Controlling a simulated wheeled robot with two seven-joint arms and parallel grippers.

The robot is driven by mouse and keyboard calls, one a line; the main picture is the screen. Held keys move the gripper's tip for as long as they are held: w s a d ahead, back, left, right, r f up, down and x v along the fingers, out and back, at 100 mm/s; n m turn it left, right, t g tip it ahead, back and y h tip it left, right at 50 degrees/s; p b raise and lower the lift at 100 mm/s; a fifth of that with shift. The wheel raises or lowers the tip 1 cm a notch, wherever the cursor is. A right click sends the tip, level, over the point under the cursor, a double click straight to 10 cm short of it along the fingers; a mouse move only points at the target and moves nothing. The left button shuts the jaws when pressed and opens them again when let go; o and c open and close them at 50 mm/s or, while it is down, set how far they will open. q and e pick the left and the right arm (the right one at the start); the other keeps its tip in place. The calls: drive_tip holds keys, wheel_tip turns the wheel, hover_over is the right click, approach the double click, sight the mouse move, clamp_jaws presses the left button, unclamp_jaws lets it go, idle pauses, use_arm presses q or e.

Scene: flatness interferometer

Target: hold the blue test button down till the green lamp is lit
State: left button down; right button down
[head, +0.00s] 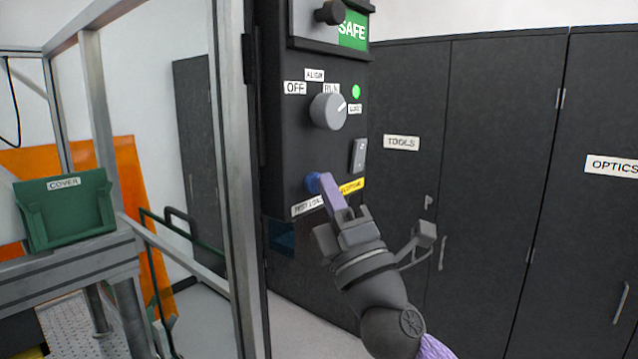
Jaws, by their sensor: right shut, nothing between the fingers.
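The blue test button (312,183) is on the dark control panel, just above a white label that is partly hidden. My right gripper (325,183) comes up from below right. Its purple fingers are shut with nothing between them, and their tips are at the button's right side and seem to touch it. The fingers cover part of the button, so I cannot tell how far it is pressed. The green lamp (356,92) higher on the panel shows bright green and looks lit. My left gripper is out of view.
A grey rotary knob (328,111) with OFF, ALIGN and RUN labels sits above the button, with a rocker switch (359,156) to its lower right. A metal frame post (232,180) stands left of the panel. A green COVER bin (64,212) and dark cabinets (490,130) flank it.

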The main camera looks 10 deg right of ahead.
drive_tip(key=shift+s+d, duration=0.1)
drive_tip(key=shift+s, duration=0.05)
idle(0.8)
drive_tip(key=shift+s+d, duration=0.35)
drive_tip(key=shift+s, duration=0.15)
drive_tip(key=s+d, duration=0.1)
drive_tip(key=s, duration=0.1)
drive_tip(key=s+d, duration=0.2)
drive_tip(key=shift+p, duration=0.3)
